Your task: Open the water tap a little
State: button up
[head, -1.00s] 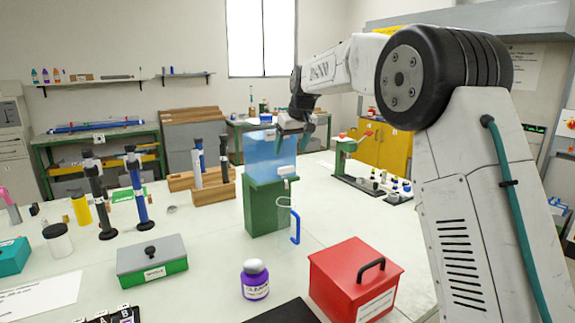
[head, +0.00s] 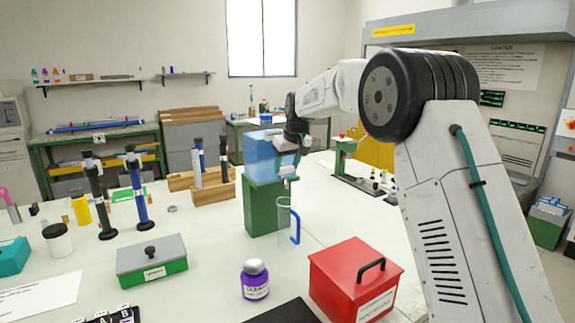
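A clear blue water tank (head: 260,160) stands on a green block (head: 262,205) in the middle of the bench. Its small white tap (head: 287,181) is at the front right, low on the tank. A clear jug (head: 284,217) with a blue handle stands below the tap, beside the green block. My gripper (head: 291,165) points down at the tank's right front, just above the tap. It is small and dark here, and I cannot tell whether its fingers touch the tap or how far apart they are.
A red box (head: 335,275) with a black handle and a purple bottle (head: 255,281) stand in front. A grey-lidded green box (head: 151,262) is at the left. A wooden rack (head: 213,190) with rods stands behind-left of the tank. The bench right of the jug is clear.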

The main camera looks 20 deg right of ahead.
dwell(0.3)
jog(key=shift+s+a+m+h, duration=0.15)
jog(key=shift+m+h, duration=0.4)
jog(key=shift+m, duration=0.9)
jog(key=shift+s+a+m+h, duration=0.15)
jog(key=shift+m+h, duration=0.4)
jog(key=shift+m, duration=0.9)
jog(key=shift+d, duration=0.1)
jog(key=o, duration=1)
jog(key=v, duration=0.8)
jog(key=shift+f, duration=0.1)
